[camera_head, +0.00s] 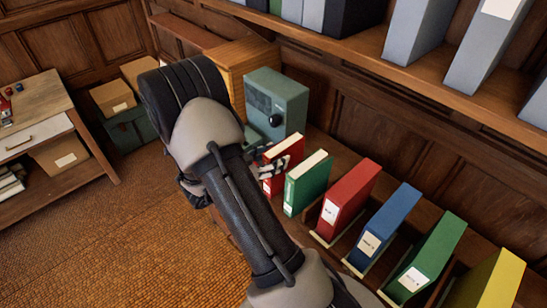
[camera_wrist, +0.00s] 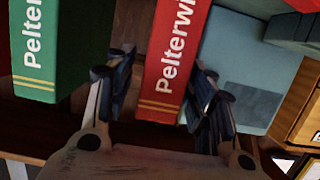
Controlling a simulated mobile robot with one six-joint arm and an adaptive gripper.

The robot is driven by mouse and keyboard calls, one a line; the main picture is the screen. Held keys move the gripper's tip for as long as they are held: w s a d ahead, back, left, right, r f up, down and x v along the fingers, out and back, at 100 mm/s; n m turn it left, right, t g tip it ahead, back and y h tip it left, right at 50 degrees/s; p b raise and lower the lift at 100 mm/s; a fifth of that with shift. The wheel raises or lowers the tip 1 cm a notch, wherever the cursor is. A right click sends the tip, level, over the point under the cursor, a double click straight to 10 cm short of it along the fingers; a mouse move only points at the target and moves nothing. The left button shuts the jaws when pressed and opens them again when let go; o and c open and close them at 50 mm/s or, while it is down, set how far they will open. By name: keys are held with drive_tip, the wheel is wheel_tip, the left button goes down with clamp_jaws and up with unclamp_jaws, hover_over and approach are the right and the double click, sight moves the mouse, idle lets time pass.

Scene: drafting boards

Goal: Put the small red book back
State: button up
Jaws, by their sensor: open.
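The small red book (camera_head: 275,185) stands upright on the low wooden shelf, beside a small green book (camera_head: 306,184). In the wrist view its red spine (camera_wrist: 175,55) reads "Pelterwi…" with gold bands. My gripper (camera_wrist: 164,88) is open, with one finger on each side of the red book's lower spine in that view. The left finger is between the red book and the green book (camera_wrist: 62,45). I cannot tell whether either finger touches the red book. In the head view my arm hides part of the gripper (camera_head: 270,166) and of the red book's surroundings.
A teal box with a dark dial (camera_head: 290,100) stands close behind the red book. Larger red (camera_head: 352,195), blue (camera_head: 385,225), green (camera_head: 430,258) and yellow (camera_head: 495,280) binders stand in a row to the right. An upper shelf (camera_head: 455,95) overhangs. A side table (camera_head: 45,95) is at left.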

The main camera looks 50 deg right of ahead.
drive_tip(key=p+v, duration=0.2)
drive_tip(key=v, duration=1)
drive_tip(key=w+a+r+n+t+y, duration=0.2)
drive_tip(key=w+r+t+y, duration=0.15)
drive_tip(key=w, duration=0.25)
drive_tip(key=w+a+r+n+t+y, duration=0.1)
drive_tip(key=w+a+r+t+y, duration=0.15)
drive_tip(key=w+t, duration=0.35)
drive_tip(key=w+a+r+n+t+y, duration=0.25)
drive_tip(key=a+r+n+y, duration=0.4)
drive_tip(key=a+r, duration=0.5)
drive_tip(key=s+a+r+n+g+y, duration=0.1)
drive_tip(key=s+a+n+y, duration=0.2)
drive_tip(key=s, duration=0.4)
drive_tip(key=s+a+r+n+g+y, duration=0.1)
drive_tip(key=s+a+r+n+y, duration=0.15)
drive_tip(key=s+a, duration=0.4)
drive_tip(key=s+d+f+n+g+h, duration=0.1)
drive_tip(key=s+d+n+g, duration=0.1)
drive_tip(key=s, duration=0.6)
drive_tip(key=s+d+f+n+g+h, duration=0.1)
drive_tip(key=s+d+f+n, duration=0.1)
drive_tip(key=s, duration=0.6)
drive_tip(key=shift+s+d+f+g+h, duration=0.2)
drive_tip(key=shift+s+d+g+h, duration=0.2)
drive_tip(key=shift+d, duration=0.15)
